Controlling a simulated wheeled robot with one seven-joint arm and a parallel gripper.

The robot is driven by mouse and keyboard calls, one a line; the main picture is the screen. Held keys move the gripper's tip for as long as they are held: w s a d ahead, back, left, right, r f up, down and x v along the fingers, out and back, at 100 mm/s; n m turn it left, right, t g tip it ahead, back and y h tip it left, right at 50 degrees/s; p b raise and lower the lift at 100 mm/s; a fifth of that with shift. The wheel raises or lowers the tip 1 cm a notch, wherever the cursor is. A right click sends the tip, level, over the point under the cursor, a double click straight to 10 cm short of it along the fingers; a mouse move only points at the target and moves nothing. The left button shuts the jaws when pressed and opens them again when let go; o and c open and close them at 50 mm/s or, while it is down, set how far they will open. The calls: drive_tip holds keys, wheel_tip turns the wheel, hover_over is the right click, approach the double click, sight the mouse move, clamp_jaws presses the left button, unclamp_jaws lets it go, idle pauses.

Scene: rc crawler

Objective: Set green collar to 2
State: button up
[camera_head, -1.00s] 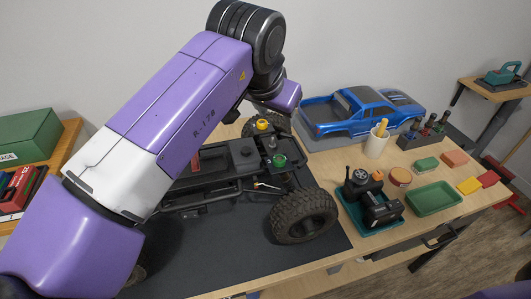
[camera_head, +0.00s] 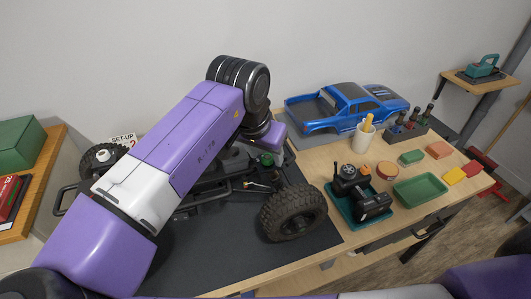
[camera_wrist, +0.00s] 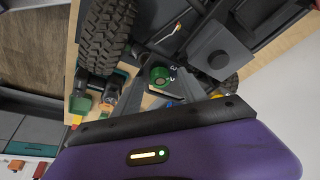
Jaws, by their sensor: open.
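The green collar (camera_head: 267,159) is a small round ring on the crawler chassis (camera_head: 238,160), just below and partly behind my wrist in the head view. In the wrist view the green collar (camera_wrist: 160,75) has a dark centre, and small white marks stand beside it, too small to read surely. My gripper (camera_wrist: 160,92) is open, with its grey fingers pointing toward the collar, one on either side of it in the picture. I cannot tell whether they touch it. In the head view the fingers are hidden behind my arm.
A large tyre (camera_head: 294,212) stands near the collar. A blue truck body (camera_head: 345,107), a cup (camera_head: 363,137), a green tray (camera_head: 420,189) and a teal tray with a transmitter (camera_head: 361,200) lie to the right.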

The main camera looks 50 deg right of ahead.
drive_tip(key=shift+c, duration=0.2)
clamp_jaws()
drive_tip(key=shift+m, duration=0.3)
drive_tip(key=shift+m+g+p, duration=0.4)
drive_tip(key=shift+m+p, duration=0.15)
drive_tip(key=shift+m, duration=0.05)
drive_tip(key=m+g+p, duration=0.1)
drive_tip(key=m, duration=0.2)
drive_tip(key=shift+w+d, duration=0.1)
drive_tip(key=shift+w, duration=0.1)
drive_tip(key=m, duration=0.2)
drive_tip(key=m+g+y, duration=0.1)
drive_tip(key=m, duration=0.1)
drive_tip(key=m+g, duration=0.1)
drive_tip(key=m, duration=0.1)
drive_tip(key=shift+w+m+y, duration=0.25)
drive_tip(key=shift+m+y, duration=0.15)
